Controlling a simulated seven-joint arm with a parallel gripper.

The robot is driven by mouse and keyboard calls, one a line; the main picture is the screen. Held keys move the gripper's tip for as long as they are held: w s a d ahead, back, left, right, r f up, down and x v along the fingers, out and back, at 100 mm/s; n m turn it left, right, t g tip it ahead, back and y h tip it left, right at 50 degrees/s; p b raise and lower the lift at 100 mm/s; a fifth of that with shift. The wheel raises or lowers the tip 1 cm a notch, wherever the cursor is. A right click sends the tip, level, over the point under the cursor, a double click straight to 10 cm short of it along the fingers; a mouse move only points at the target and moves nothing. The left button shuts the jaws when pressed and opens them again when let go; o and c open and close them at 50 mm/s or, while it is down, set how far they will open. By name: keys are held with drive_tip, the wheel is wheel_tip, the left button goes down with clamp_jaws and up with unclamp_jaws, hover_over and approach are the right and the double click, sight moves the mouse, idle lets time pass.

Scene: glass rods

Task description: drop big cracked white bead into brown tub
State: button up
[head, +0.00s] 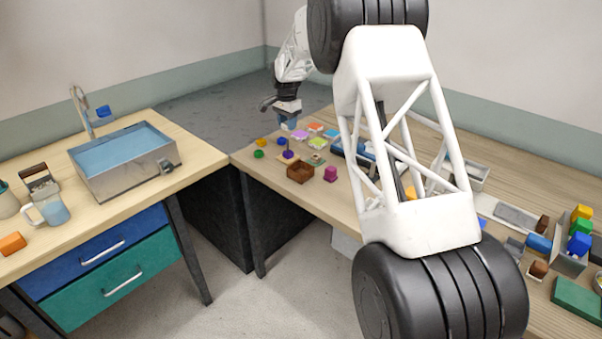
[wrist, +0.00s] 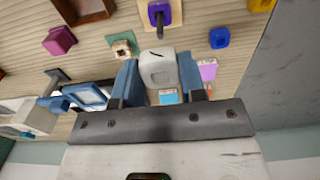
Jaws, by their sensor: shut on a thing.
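The big cracked white bead (wrist: 157,66), blocky with a dark crack mark, sits between the blue fingers of my gripper (wrist: 158,82) in the wrist view. The fingers are shut on its two sides. In the head view my gripper (head: 287,120) hangs over the far left part of the right-hand table, and I cannot make out the bead there. The brown tub (head: 300,172), a small open square box, stands on that table, nearer the camera than my gripper. In the wrist view the tub (wrist: 82,14) is cut by the top edge, up and left of the bead.
A magenta block (head: 330,173) stands right of the tub. A purple bead on a peg (head: 288,154) stands just behind it. Blue, green and yellow pieces lie to its left. Several coloured tiles (head: 316,143) lie behind. Bare tabletop lies in front of the tub.

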drive_tip(key=shift+s, duration=0.1)
drive_tip(key=s+d+f, duration=0.3)
drive_tip(key=s+d, duration=0.3)
drive_tip(key=s, duration=0.5)
drive_tip(key=shift+f, duration=0.4)
drive_tip(key=shift+f, duration=0.1)
hover_over(301, 172)
drive_tip(key=s+d, duration=0.2)
drive_tip(key=shift+a+f, duration=0.2)
drive_tip(key=shift+f, duration=2.7)
drive_tip(key=o, duration=1)
